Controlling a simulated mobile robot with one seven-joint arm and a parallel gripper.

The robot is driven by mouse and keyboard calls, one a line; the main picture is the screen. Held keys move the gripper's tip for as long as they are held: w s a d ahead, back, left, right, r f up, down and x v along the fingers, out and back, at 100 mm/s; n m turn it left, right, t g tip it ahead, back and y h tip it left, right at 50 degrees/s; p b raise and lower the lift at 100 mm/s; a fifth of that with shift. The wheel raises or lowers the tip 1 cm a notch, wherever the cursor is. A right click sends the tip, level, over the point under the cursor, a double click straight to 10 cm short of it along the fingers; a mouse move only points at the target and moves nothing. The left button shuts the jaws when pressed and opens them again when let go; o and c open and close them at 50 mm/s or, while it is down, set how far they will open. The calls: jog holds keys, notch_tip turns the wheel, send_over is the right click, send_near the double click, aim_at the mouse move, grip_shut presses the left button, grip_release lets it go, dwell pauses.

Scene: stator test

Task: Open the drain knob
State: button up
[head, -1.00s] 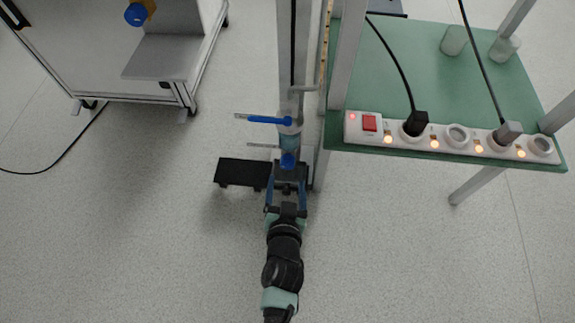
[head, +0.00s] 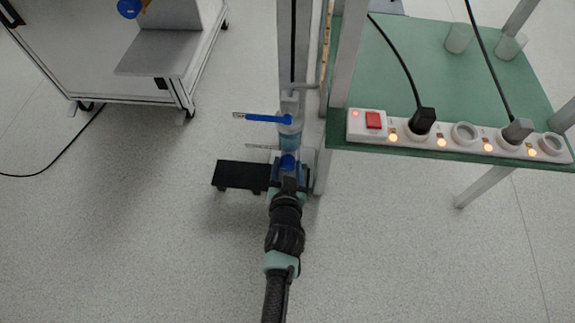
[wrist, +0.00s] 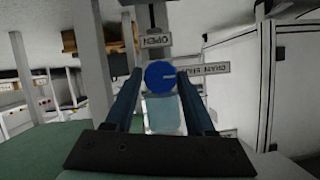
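My gripper (wrist: 160,74) is open, with one finger at each side of the knob and small gaps between. In the head view my gripper (head: 288,178) is right at the knob and largely hides its own fingers. A clear blue-tinted vessel (wrist: 165,115) shows below the knob.
A blue lever handle (head: 268,119) sticks out left above the knob. A dark flat platform (head: 238,175) is to the left. A green table (head: 420,80) with a lit power strip (head: 455,138) stands right, and a grey cabinet (head: 95,65) upper left. Floor in front is clear.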

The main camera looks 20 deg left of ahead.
grip_shut()
